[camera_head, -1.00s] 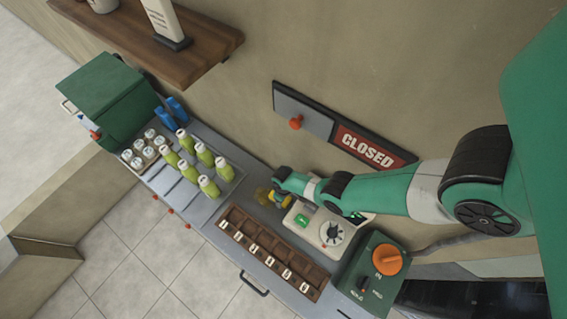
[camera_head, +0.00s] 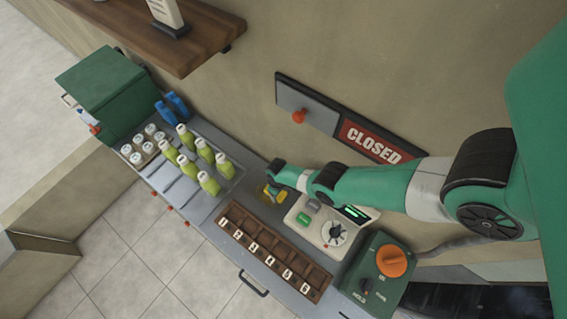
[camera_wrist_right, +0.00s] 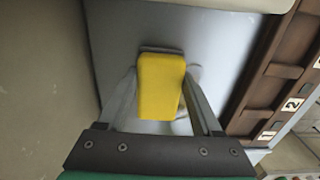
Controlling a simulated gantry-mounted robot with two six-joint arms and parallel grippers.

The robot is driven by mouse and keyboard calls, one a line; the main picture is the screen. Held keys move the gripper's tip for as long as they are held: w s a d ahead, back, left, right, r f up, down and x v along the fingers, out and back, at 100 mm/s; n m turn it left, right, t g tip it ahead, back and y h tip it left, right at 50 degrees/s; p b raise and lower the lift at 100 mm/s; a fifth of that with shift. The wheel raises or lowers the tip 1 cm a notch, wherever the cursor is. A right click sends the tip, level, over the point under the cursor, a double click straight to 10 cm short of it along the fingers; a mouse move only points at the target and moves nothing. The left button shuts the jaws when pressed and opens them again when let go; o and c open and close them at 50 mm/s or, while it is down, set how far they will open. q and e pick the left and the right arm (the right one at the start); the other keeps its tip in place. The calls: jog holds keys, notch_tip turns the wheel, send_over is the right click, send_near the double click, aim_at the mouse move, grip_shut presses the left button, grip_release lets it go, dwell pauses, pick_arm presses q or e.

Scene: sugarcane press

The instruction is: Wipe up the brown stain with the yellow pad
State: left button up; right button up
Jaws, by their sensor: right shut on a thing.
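The yellow pad (camera_wrist_right: 160,86) is in my right gripper (camera_head: 272,192), which is shut on it between both fingers in the right wrist view. In the head view the gripper is low over the grey counter, between the green bottles and the white machine. The pad shows there as a small yellow patch at the fingertips. A faint yellow-brown patch, which may be the stain (camera_head: 264,198), lies beside the pad; the pad and gripper partly cover it. No clear brown mark shows in the right wrist view. My left gripper is not in view.
Several green bottles (camera_head: 208,184) stand left of the gripper. A brown compartment tray (camera_head: 275,252) with numbered labels lies along the counter's front. The white machine (camera_head: 334,232) and a green box with an orange knob (camera_head: 391,261) are to the right. The wall is close behind.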

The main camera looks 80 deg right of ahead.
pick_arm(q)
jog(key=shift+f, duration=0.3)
pick_arm(e)
jog(key=shift+w+d, duration=0.2)
jog(key=shift+w, duration=0.25)
